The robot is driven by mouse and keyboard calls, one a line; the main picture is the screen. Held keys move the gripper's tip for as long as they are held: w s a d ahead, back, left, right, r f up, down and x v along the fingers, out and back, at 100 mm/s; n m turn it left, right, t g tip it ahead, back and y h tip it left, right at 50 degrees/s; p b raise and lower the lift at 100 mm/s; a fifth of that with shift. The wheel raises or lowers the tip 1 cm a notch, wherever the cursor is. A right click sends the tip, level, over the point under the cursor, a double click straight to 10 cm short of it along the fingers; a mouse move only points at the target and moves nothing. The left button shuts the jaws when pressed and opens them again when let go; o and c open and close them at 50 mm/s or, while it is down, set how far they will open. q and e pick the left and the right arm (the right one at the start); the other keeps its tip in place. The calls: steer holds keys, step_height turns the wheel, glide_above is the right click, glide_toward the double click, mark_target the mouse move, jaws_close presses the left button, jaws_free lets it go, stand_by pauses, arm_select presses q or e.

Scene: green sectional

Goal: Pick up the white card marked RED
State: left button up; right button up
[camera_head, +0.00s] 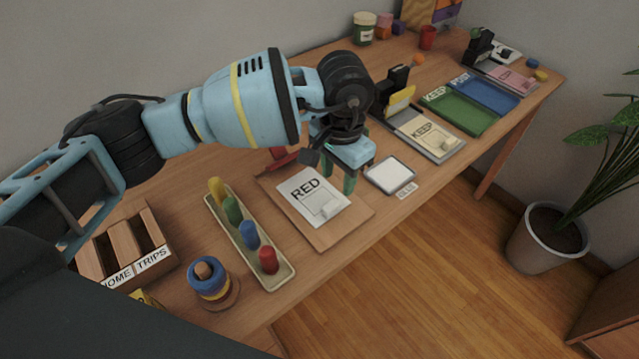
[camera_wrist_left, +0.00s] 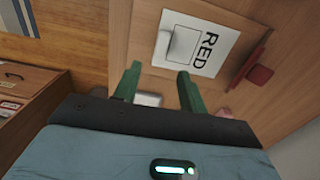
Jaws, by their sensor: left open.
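The white card marked RED (camera_head: 310,196) lies on a brown board (camera_head: 340,230) on the wooden table. A small pale tab or block sits at the card's lower right part. In the left wrist view the card (camera_wrist_left: 208,62) lies beyond my fingers, nearer the right one. My left gripper (camera_head: 340,180) is over the board's right side, beside the card, with green fingers pointing down. In the left wrist view its fingers (camera_wrist_left: 156,86) stand apart with no object held between them. The fingers hide a little of the board. My right gripper is not in view.
A tray of coloured pegs (camera_head: 248,240) and a ring stack (camera_head: 208,280) stand left of the board. A white pad (camera_head: 390,174) lies close right of my gripper. A red object (camera_head: 282,160) sits behind the card.

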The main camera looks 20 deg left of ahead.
mark_target(333, 204)
arm_select(q)
steer(key=shift+s, duration=0.3)
steer(key=shift+s+f, duration=0.1)
steer(key=shift+f, duration=1.65)
steer(key=f, duration=0.2)
steer(key=f+p, duration=0.1)
steer(key=f, duration=0.1)
steer(key=shift+a, duration=0.25)
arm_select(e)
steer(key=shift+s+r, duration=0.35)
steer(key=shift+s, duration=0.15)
arm_select(q)
jaws_close()
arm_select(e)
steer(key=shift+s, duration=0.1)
